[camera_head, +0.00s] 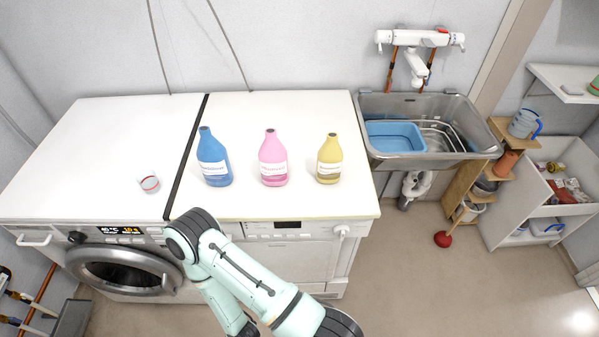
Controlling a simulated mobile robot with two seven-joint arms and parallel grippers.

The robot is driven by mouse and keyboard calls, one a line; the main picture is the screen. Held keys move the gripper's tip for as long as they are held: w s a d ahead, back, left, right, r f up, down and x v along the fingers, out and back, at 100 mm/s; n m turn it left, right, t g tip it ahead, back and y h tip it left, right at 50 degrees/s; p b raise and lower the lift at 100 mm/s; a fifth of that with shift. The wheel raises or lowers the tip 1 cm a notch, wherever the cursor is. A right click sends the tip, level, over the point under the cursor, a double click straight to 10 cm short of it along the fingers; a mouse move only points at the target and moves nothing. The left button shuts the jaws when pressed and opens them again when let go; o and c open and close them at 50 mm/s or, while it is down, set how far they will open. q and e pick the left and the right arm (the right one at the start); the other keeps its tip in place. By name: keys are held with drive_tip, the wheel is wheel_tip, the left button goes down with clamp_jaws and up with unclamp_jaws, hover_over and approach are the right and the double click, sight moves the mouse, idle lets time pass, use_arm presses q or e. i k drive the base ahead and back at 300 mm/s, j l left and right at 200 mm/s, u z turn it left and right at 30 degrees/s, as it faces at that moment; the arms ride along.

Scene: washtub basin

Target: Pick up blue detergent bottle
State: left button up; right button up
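The blue detergent bottle (214,158) stands upright on the white machine top, just right of the dark gap between the two machines. It has a white label and is the leftmost of three bottles. A pink bottle (272,160) and a yellow bottle (329,160) stand upright in a row to its right. Part of one of my arms rises from the bottom of the picture, and its bent joint is in front of the machines, below the blue bottle. The arm does not touch any bottle. Neither of my grippers shows.
A small white and red cup-like item (149,184) is on the left machine top. The washing machine (125,268) and the right machine (290,255) form the counter. A metal sink (378,108) holding a blue basin (394,137) is at right. Counter space around the bottles is clear.

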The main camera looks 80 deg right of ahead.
sight(213, 160)
drive_tip(key=z, duration=1.75)
drive_tip(key=k+j+z, duration=0.2)
drive_tip(key=z, duration=0.2)
drive_tip(key=k+j+z, duration=0.1)
drive_tip(key=k+z, duration=0.35)
drive_tip(key=i, duration=0.05)
